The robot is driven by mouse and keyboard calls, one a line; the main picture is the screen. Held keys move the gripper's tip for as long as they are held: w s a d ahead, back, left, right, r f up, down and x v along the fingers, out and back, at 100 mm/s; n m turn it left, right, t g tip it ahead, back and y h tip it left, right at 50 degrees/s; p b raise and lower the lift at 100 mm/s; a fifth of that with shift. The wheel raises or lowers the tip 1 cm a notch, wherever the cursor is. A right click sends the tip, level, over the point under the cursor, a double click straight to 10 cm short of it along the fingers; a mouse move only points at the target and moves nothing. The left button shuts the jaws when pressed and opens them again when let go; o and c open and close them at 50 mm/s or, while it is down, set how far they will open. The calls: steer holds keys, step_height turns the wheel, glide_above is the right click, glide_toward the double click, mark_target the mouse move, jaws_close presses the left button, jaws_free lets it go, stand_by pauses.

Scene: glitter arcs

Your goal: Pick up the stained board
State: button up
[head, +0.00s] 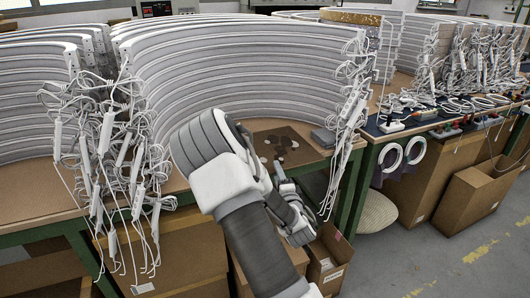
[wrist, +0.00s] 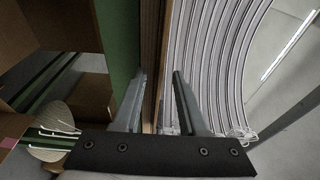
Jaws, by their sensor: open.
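The stained board (head: 297,135) is a dark brown flat piece with several round light and dark spots. It lies on the table in front of the curved stack in the head view, its lower left part hidden behind my arm. My gripper (head: 278,168) is at the table's front edge, just nearer than the board, and partly hidden by my arm. In the wrist view my gripper (wrist: 160,76) has its two fingers apart with nothing held between them. I cannot make out the board in the wrist view.
Tall stacks of white curved strips (head: 230,70) with hanging white cables (head: 350,95) flank the board. A grey box (head: 323,137) lies just right of it. The table's green frame (head: 352,185) and cardboard boxes (head: 330,262) are below.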

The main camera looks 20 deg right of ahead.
jaws_close()
stand_by(1.4)
